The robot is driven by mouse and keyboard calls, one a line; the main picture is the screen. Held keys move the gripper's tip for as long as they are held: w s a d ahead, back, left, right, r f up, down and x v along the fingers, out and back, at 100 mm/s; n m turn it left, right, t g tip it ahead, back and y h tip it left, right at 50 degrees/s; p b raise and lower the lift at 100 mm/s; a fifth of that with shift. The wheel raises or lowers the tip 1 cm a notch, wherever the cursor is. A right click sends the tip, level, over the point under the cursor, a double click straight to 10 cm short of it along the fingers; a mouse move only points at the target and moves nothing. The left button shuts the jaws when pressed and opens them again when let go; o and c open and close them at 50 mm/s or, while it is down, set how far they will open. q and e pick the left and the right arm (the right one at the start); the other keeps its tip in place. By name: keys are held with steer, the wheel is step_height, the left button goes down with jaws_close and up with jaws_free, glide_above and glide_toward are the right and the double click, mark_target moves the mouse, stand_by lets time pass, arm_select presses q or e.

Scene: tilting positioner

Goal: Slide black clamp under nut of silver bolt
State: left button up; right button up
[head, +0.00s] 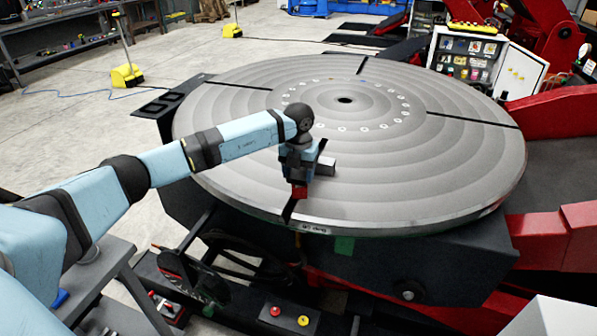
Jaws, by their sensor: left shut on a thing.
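The round grey turntable (440,185) fills the middle of the head view, with dark radial slots cut into its top. My left gripper (299,189) points down over the near-left part of it, above the near slot. It is shut on a dark piece, probably the black clamp, which the gripper and its red tips mostly hide. A small light grey block (325,167) shows just right of the gripper; I cannot tell whether they touch. The silver bolt and its nut cannot be made out. My right gripper is not in view.
A control box with red and yellow buttons (289,317) sits below the near rim. Red machine arms (560,235) stand at the right. An open cabinet (487,62) stands behind. The turntable top is otherwise clear.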

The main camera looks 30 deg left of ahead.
arm_select(q)
steer(key=o, duration=1.4)
steer(key=shift+c, duration=0.2)
steer(key=shift+o, duration=1.2)
steer(key=shift+r+p, duration=2.25)
steer(key=shift+r, duration=1.3)
